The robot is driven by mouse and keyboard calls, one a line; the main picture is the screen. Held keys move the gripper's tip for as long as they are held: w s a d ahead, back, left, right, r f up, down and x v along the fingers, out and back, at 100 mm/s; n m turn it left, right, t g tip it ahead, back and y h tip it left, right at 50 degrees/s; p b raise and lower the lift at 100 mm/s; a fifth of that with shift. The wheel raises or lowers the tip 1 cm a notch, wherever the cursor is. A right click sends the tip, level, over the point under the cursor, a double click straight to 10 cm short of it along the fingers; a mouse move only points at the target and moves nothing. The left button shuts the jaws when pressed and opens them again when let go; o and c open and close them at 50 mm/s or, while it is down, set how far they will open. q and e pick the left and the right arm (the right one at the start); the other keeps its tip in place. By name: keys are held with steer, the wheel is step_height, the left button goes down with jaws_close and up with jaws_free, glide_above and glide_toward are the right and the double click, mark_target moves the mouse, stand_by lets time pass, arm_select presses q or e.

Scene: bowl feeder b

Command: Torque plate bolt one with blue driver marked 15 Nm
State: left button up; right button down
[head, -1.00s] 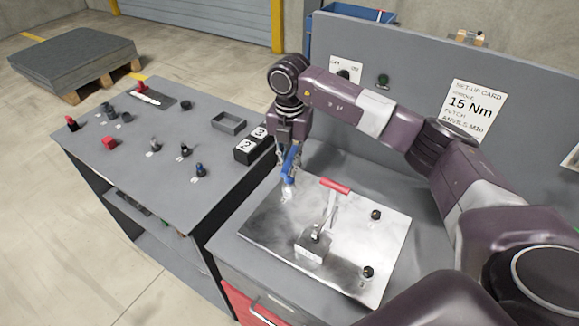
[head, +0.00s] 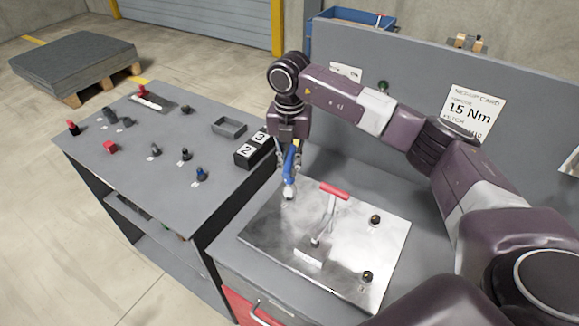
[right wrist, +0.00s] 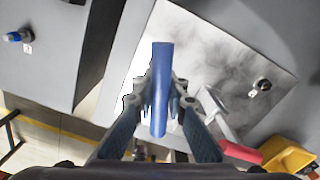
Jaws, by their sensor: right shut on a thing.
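My right gripper (head: 291,152) is shut on the blue driver (head: 289,166). The driver stands nearly upright, its lower end at the far left corner of the shiny metal plate (head: 265,233). Any bolt under that end is hidden, so I cannot tell whether they touch. In the right wrist view the blue driver (right wrist: 161,85) lies between the two fingers (right wrist: 160,108); no marking on it is readable. Dark bolts show at the plate's right corner (head: 375,219) and near corner (head: 367,276). My left gripper is not in view.
A red-handled clamp (head: 334,191) stands mid-plate, close to the driver. A grey side bench (head: 130,180) at left holds small tools, a tray (head: 229,127) and a numbered block (head: 250,148). A card reading 15 Nm (head: 470,110) is on the back panel (head: 420,75).

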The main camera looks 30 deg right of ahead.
steer(key=shift+r+p, duration=0.75)
steer(key=shift+r, duration=0.65)
